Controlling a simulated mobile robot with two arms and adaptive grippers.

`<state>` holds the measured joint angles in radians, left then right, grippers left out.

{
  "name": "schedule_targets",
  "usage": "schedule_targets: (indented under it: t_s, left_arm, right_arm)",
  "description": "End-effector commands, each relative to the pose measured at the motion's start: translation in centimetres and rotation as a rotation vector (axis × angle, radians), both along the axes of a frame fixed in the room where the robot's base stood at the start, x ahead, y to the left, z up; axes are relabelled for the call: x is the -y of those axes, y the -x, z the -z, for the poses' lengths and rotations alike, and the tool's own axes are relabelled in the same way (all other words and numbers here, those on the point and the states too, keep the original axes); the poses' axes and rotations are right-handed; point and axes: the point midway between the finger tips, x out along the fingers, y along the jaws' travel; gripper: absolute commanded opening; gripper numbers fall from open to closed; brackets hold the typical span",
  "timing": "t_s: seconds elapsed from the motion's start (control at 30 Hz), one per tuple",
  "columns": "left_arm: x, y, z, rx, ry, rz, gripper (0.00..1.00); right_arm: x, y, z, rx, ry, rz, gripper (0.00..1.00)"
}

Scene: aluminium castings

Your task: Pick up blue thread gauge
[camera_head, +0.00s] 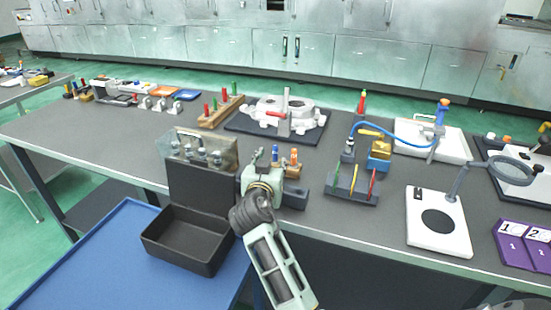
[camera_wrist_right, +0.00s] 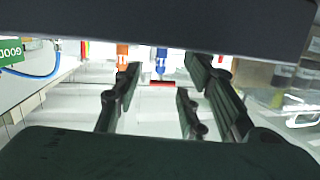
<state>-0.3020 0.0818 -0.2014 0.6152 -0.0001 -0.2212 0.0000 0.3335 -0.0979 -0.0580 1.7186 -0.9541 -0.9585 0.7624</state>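The blue thread gauge (camera_head: 275,153) stands upright, just behind my right gripper (camera_head: 262,177) in the head view. Its lower part is hidden there. In the right wrist view the blue gauge (camera_wrist_right: 161,62) shows between the spread fingers of the right gripper (camera_wrist_right: 162,75), and no finger is seen closed on it. An orange gauge (camera_head: 294,157) stands beside it to the right; it also shows in the wrist view (camera_wrist_right: 122,55), near the left finger. My left gripper is not in view.
A dark open bin (camera_head: 187,259) stands left of my right arm. A rack with coloured gauges (camera_head: 345,191) is to the right, and a white casting (camera_head: 264,111) with a red clamp is behind. A magnifier stand (camera_head: 438,235) stands further right.

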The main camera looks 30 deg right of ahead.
Motion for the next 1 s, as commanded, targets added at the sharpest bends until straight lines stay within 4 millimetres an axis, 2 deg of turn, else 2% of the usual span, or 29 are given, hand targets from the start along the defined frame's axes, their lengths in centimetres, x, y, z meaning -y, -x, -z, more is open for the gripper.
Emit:
schedule_targets:
  t_s: [0.4,0.73,1.0]
  left_arm:
    - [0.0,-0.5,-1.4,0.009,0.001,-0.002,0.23]
    - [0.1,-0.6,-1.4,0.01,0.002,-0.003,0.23]
    - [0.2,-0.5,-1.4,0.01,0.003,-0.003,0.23]
  right_arm:
    - [3.2,-4.4,0.8,-0.003,0.002,0.001,0.39]
    - [3.7,-5.0,1.1,-0.001,0.0,0.002,0.39]
    - [3.7,-5.0,1.1,-0.001,0.0,0.002,0.16]
